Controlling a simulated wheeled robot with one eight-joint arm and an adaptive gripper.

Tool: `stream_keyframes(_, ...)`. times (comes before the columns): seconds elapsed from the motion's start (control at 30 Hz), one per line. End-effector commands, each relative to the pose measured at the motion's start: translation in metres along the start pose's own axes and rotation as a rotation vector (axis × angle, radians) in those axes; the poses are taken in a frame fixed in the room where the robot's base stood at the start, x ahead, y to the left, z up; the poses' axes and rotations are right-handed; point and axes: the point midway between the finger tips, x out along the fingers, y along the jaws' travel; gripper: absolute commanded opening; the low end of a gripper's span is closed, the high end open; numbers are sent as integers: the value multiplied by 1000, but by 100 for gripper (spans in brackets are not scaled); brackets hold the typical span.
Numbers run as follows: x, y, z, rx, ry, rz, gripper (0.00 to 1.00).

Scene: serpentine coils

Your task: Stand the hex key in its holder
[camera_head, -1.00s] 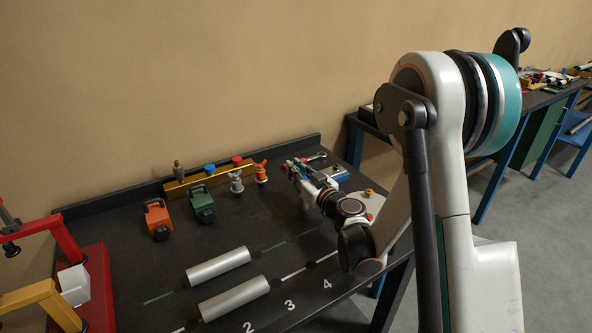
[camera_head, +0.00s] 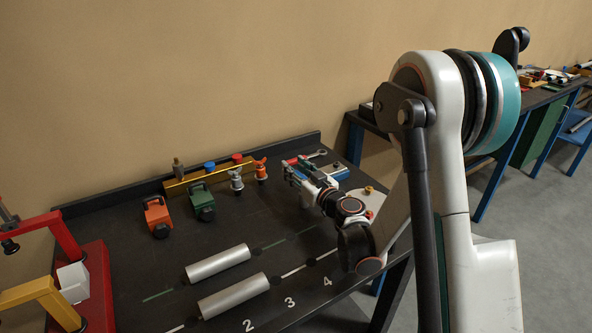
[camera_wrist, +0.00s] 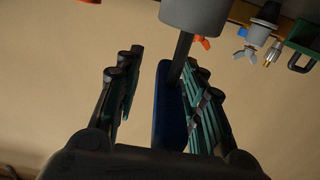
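The hex key (camera_wrist: 170,115) has a blue handle and a dark shaft. In the wrist view it lies between the fingers of my gripper (camera_wrist: 162,95). The handle is close against the right finger, and a gap shows on the left. The shaft runs to a grey cylinder (camera_wrist: 195,12) that looks like the holder. I cannot tell whether its tip is inside. In the head view my gripper (camera_head: 296,177) is over the back right of the bench, and the hex key is too small to make out.
An orange fitting (camera_head: 261,173) and a grey fitting (camera_head: 236,181) stand left of my gripper.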

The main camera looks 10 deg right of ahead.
Motion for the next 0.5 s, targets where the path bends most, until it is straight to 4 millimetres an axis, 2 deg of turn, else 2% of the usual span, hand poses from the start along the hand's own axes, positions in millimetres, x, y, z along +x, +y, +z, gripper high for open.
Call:
stream_keyframes(0.17,0,0,-14,0,0,0,36)
stream_keyframes(0.5,-1,0,-68,0,0,0,36)
